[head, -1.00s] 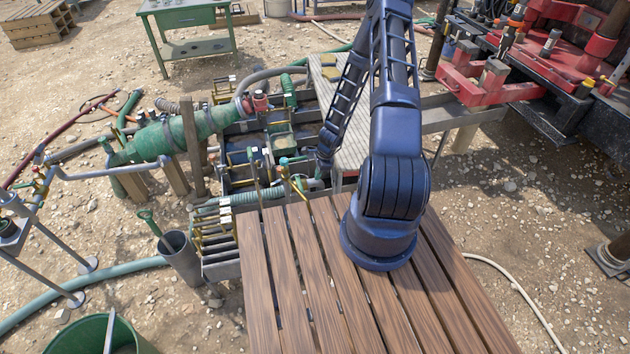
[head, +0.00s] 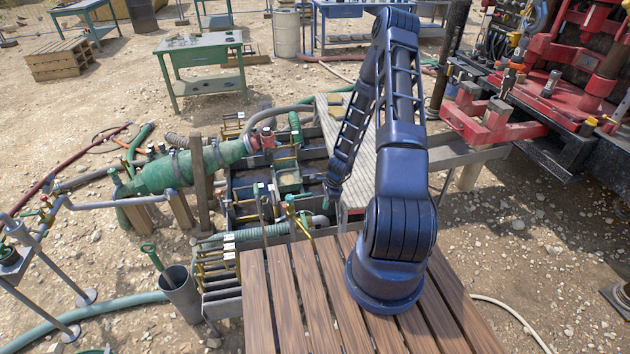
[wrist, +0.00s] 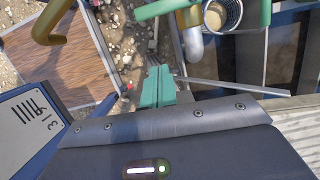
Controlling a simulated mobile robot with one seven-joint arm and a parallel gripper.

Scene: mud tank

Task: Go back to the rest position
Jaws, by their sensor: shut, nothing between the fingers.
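My gripper is at the lower end of my blue arm, small in the head view (head: 333,196), above the right part of the mud tank (head: 262,172), beside the pale grated walkway (head: 357,150). In the wrist view its teal fingers (wrist: 158,86) are together with nothing between them. My arm rises from its round base on the wooden slatted deck (head: 262,305), bends at the top of the head view and reaches down. Exact clearance between my gripper and the tank parts cannot be told.
Green and brass valve handles (head: 291,212) rise near my gripper. A large green pipe (head: 180,172) lies left of the tank. A grey bin with a green-handled tool (head: 180,293) stands front left. Red machinery (head: 492,120) is at right, a green table (head: 203,62) behind.

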